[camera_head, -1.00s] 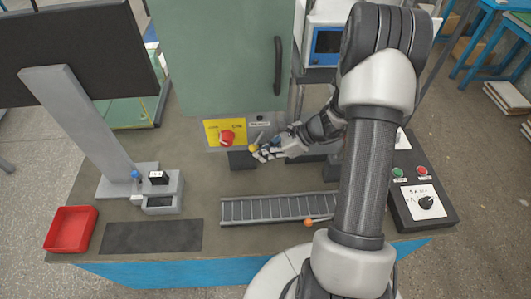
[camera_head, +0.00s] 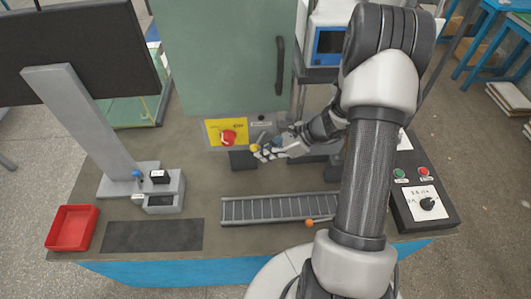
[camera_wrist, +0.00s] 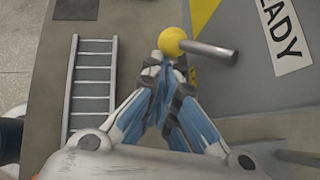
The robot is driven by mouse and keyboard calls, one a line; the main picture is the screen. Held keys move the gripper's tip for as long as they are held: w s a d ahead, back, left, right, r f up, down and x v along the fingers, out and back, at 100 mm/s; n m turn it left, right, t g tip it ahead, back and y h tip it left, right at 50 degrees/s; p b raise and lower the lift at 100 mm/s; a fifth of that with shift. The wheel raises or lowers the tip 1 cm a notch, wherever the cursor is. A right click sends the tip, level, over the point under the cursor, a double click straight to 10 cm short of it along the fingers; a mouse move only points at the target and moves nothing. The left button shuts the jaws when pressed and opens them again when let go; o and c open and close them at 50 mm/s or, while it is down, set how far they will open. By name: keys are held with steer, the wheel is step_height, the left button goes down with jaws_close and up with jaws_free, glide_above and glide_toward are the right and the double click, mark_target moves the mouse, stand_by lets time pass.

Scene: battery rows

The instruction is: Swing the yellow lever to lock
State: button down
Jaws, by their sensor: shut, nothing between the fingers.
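The yellow lever has a round yellow knob (camera_wrist: 172,41) on a grey rod (camera_wrist: 212,50). In the wrist view the rod runs from the knob to the right, near a white READY label. My gripper (camera_wrist: 164,62) is shut and empty. Its fingertips are right by the knob; whether they touch it I cannot tell. In the head view my gripper (camera_head: 264,153) is just right of and below the knob.
A red rotary switch (camera_head: 228,138) on a yellow plate is close to the left. A grey slotted rail (camera_head: 280,208) lies in front on the bench, with an orange ball (camera_head: 309,223) at its edge. A control box (camera_head: 425,205) stands at the right, a red tray (camera_head: 72,228) at far left.

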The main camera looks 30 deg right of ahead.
steer(key=shift+r+p, duration=0.65)
steer(key=shift+r, duration=0.2)
steer(key=v, duration=1.2)
steer(key=shift+f, duration=0.1)
